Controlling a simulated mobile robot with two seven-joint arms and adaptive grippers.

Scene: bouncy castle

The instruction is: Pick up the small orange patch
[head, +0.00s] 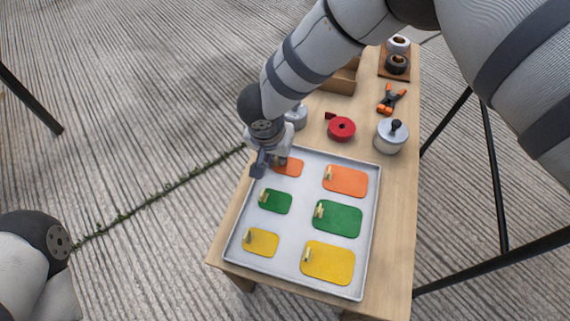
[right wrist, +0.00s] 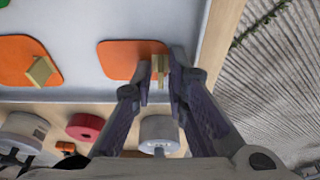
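The small orange patch (head: 292,168) lies flat at the back left of the grey tray (head: 295,215), partly hidden by my right gripper (head: 271,163) in the head view. In the right wrist view the patch (right wrist: 120,57) shows with its pale upright tab (right wrist: 159,66) at its right edge. The right gripper's fingertips (right wrist: 160,68) stand on either side of this tab, with the fingers apart; the right finger looks closest to it. Only a link of my left arm shows at the lower left of the head view; its gripper is out of view.
The tray also holds a large orange patch (head: 346,181), green patches (head: 338,219) and yellow patches (head: 328,263), each with a tab. Behind it stand a red round item (head: 341,129), a lidded metal pot (head: 390,137), an orange-black tool (head: 391,98) and a wooden box (head: 343,79).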

